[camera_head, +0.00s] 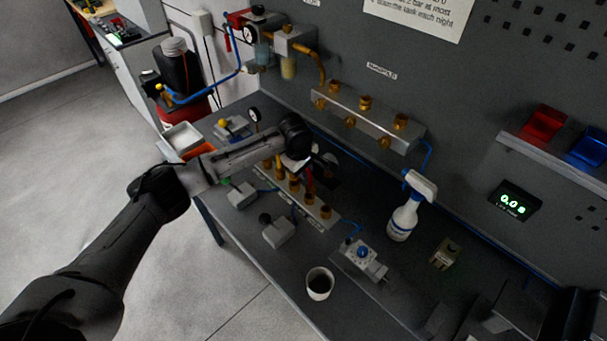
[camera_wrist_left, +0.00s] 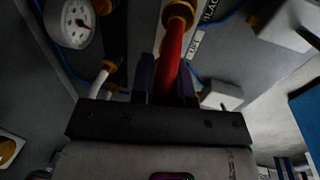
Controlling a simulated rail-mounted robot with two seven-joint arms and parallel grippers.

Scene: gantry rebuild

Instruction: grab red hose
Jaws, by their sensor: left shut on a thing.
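The red hose (camera_wrist_left: 175,45) runs up from between my left gripper's fingers to a brass fitting in the left wrist view. A short red piece of the hose (camera_head: 310,185) shows under the wrist in the head view. My left gripper (camera_wrist_left: 166,68) is shut on the red hose, with one dark finger on each side. In the head view the left gripper (camera_head: 318,170) is over the bench's row of brass fittings, partly hidden by its own wrist. The hose's lower end is hidden. I do not make out my right gripper.
A manifold (camera_head: 372,122) with brass ports is on the back wall. A white spray bottle (camera_head: 404,215) and a cup (camera_head: 319,284) stand on the bench to the right. Grey valve blocks (camera_head: 278,232) sit near the front edge. A gauge (camera_wrist_left: 73,22) is close by the gripper.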

